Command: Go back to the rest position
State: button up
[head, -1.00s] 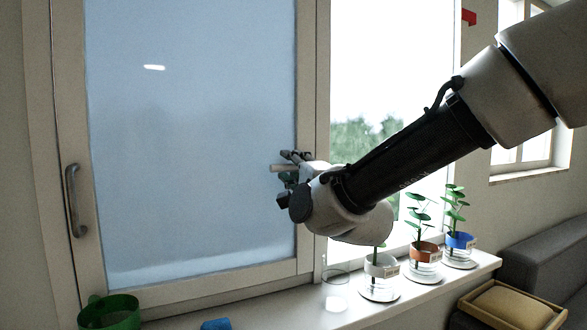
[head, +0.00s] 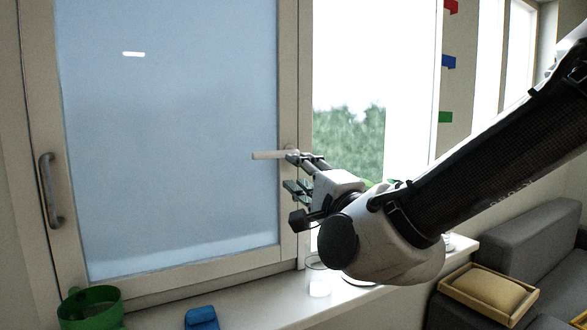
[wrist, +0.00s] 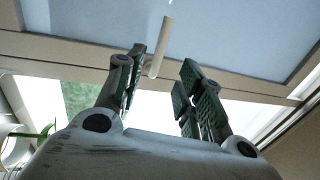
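My gripper (head: 297,176) is in front of the window, close to the frame post beside the frosted pane. In the wrist view, my gripper (wrist: 160,88) has its two green-padded fingers apart with nothing between them. A pale window handle (head: 270,155) sticks out to the left from the frame, just beyond the fingertips. In the wrist view, the handle (wrist: 160,47) shows past the fingers, and they look apart from it. My arm comes in from the right and hides part of the sill and the plants.
The window sill (head: 262,308) carries a green pot (head: 90,308), a blue object (head: 202,318) and a clear glass (head: 319,280). A grey sofa (head: 535,235) and a wooden tray with a cushion (head: 488,292) are at the right. A vertical handle (head: 50,190) is at the left.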

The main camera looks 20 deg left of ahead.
dwell(0.4)
jog(key=s+a+f+n+g+h, duration=0.1)
jog(key=s+f+n+g, duration=0.1)
jog(key=f+n+g, duration=0.3)
jog(key=s+a+f+n+g+h, duration=0.1)
jog(key=s+f+n, duration=0.2)
jog(key=f, duration=0.4)
jog(key=d+f+n+g+h, duration=0.35)
jog(key=d+f+n, duration=0.2)
jog(key=d, duration=0.35)
jog(key=d+f+n+g+h, duration=0.15)
jog(key=d+h, duration=0.55)
jog(key=d, duration=2.2)
jog(key=s+d+r+m+t+h, duration=0.1)
jog(key=s+d+r+m, duration=0.1)
jog(key=d, duration=0.8)
jog(key=s+d+r+m+t+h, duration=0.1)
jog(key=s+d+m, duration=0.3)
jog(key=d, duration=0.6)
jog(key=shift+r+m+h, duration=0.3)
jog(key=shift+r+h, duration=0.05)
jog(key=shift+r, duration=0.35)
